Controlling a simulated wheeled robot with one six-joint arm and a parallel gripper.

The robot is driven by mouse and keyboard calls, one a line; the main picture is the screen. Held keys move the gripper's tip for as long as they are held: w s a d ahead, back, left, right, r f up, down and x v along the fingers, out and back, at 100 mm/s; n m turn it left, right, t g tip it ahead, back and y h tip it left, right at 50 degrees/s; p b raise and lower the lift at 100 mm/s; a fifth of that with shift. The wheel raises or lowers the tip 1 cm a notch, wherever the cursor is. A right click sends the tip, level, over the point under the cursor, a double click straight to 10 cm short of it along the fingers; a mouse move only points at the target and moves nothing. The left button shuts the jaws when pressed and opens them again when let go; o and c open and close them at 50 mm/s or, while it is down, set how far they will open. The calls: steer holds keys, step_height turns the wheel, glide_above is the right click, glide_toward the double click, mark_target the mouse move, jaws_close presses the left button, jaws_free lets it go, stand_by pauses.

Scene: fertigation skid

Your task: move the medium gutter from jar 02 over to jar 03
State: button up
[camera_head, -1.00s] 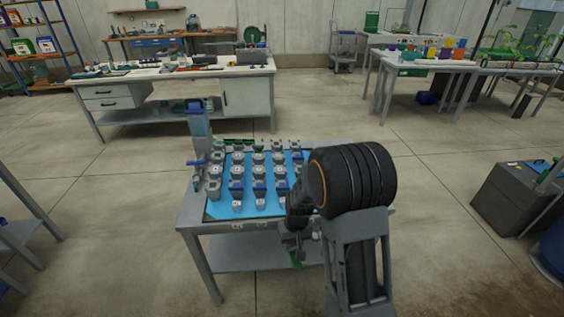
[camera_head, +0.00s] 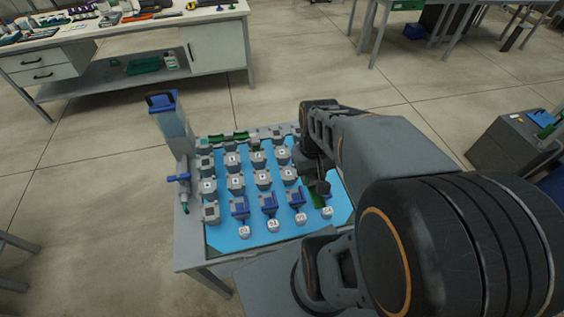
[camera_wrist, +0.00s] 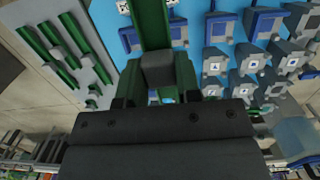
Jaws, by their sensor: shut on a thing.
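My gripper (camera_head: 317,186) is over the right side of the blue mat (camera_head: 221,236), shut on a green gutter (camera_head: 318,200). Small white-fronted jars (camera_head: 273,225) stand in a row along the mat's front. Their numbers are too small to read surely, so I cannot tell jar 02 from jar 03. The gutter's far end passes near the front-right jar (camera_head: 327,212); contact is unclear.
Blue-topped units (camera_head: 268,202) stand behind the jars, with rows of grey blocks (camera_head: 236,181) farther back. A tall blue-capped column (camera_head: 172,125) rises at the table's back left. Several green gutters (camera_wrist: 57,48) lie on a grey panel in the wrist view.

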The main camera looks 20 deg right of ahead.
steer(key=shift+w+r, duration=0.1)
steer(key=shift+w, duration=0.15)
steer(key=w+f, duration=0.3)
steer(key=w, duration=0.1)
steer(key=w+f, duration=0.3)
steer(key=w, duration=0.2)
steer(key=w+f, duration=0.3)
steer(key=w, duration=0.1)
steer(key=shift+w+d, duration=0.15)
steer(key=shift+d, duration=0.2)
steer(key=f, duration=0.2)
steer(key=shift+w+f+p, duration=0.25)
steer(key=shift+f+p, duration=0.05)
steer(key=shift+p, duration=0.1)
steer(key=shift+f, duration=0.6)
steer(key=shift+f, duration=0.1)
steer(key=shift+f, duration=0.25)
steer(key=o, duration=0.9)
steer(key=shift+o, duration=0.2)
